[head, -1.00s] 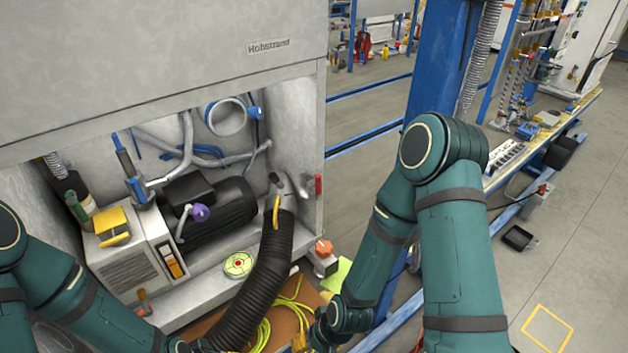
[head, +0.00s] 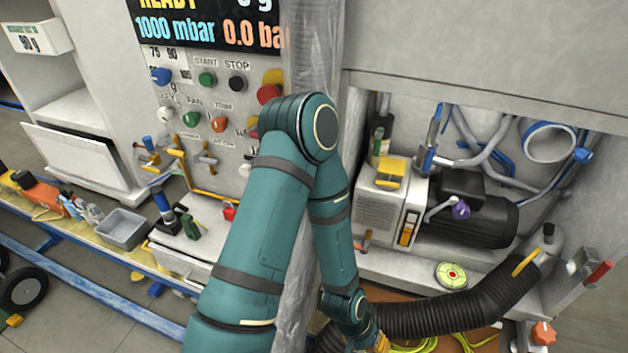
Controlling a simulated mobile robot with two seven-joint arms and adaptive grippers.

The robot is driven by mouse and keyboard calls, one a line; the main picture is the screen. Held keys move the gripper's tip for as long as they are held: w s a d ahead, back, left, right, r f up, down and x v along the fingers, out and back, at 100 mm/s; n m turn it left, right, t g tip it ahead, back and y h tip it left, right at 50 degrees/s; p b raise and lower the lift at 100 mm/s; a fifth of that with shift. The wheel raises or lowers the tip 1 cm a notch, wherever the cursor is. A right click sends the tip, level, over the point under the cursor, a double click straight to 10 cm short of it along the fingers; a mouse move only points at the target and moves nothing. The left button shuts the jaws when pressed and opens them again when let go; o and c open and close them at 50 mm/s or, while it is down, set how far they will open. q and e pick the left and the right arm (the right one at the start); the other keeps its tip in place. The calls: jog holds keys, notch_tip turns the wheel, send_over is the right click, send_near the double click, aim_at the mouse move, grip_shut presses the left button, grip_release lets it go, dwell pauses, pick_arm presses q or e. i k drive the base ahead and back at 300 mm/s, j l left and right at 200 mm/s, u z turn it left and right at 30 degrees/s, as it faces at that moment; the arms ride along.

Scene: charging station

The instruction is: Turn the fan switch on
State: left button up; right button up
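The fan switch, a green knob (head: 191,118) under the FAN label, is on the grey control panel (head: 225,180) in the head view. No hand is at it. My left arm comes up from the bottom, bends at the elbow right of the knobs and drops to the bottom edge. Its wrist shows low in the middle, well below and right of the switch. The fingers of my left gripper are below the picture. My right arm and gripper are out of view. The knob is too small to tell its setting.
A clear plastic-covered post (head: 318,60) stands right of the panel. A pump (head: 465,215) and black hose (head: 450,310) are farther right.

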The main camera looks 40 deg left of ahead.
aim_at(191, 119)
jog(key=k+j+u, duration=0.15)
jog(key=j+u, duration=0.2)
jog(key=k+j+u, duration=0.1)
jog(key=j+u, duration=0.25)
jog(key=j, duration=0.2)
jog(key=j+u, duration=0.4)
jog(key=j, duration=0.1)
